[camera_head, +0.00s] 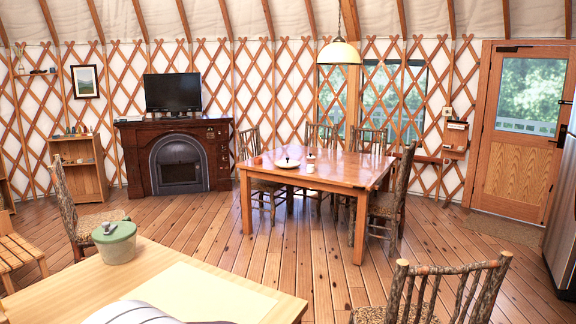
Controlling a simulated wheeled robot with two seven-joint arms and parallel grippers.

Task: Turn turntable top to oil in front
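A pale round disc (287,164), possibly the turntable top, lies on the orange-brown dining table (335,171) in the middle distance. A small dark item (287,158) is on it. A small white item (310,168) stands just right of the disc, and a small reddish item (257,160) is at the table's left edge. These are too small to tell which is the oil. Neither of my grippers is in view.
Rustic chairs (401,190) surround the dining table. A nearer pale wooden table (170,268) with a green lidded pot (116,243) fills the lower left. Another chair (440,290) stands at the lower right. Plank floor (310,250) is clear between the tables.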

